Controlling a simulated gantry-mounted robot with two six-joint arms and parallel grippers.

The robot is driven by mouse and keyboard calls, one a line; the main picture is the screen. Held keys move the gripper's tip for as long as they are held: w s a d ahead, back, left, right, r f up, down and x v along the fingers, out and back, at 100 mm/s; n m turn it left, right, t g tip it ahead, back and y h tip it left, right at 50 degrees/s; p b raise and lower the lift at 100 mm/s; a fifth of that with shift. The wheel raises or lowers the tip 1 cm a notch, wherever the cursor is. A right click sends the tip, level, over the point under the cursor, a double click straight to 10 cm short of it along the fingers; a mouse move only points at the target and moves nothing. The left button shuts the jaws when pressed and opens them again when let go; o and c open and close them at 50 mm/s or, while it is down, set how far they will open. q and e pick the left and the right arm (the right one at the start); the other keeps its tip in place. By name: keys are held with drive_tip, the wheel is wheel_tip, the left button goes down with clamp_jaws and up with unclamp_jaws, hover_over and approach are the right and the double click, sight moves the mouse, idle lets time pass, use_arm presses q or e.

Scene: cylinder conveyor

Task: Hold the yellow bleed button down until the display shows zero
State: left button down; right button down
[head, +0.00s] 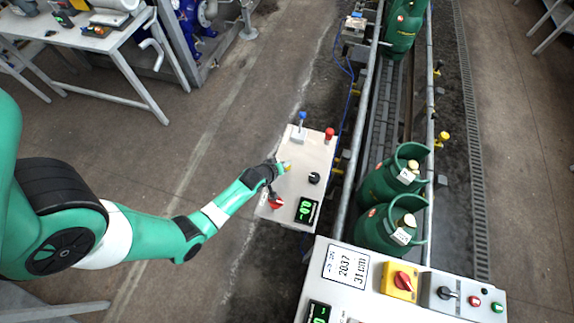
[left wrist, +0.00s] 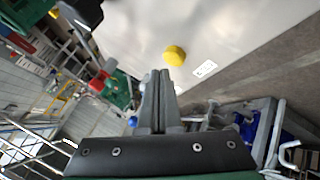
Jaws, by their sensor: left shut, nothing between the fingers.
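The yellow bleed button (left wrist: 174,55) is a round knob on the pale panel in the left wrist view. In the head view only a bit of yellow (head: 288,163) shows by the fingertips. My left gripper (head: 284,168) is shut and empty at the left edge of the control box (head: 300,160). In the left wrist view its fingertips (left wrist: 160,73) end just short of the button in the picture; I cannot tell whether they touch it. The green display (head: 306,210) shows digits like 0.0, turned and too small to read surely. My right gripper is out of view.
The box also carries a blue-topped lever (head: 302,118), a red knob (head: 329,133), a black knob (head: 314,178) and a red switch (head: 275,201). Green cylinders (head: 385,228) stand on the conveyor to the right. A second panel (head: 345,296) stands in front.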

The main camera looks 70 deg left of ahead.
use_arm(q)
drive_tip(key=shift+r+p, duration=2.5)
drive_tip(key=shift+r, duration=0.1)
drive_tip(key=shift+f, duration=0.1)
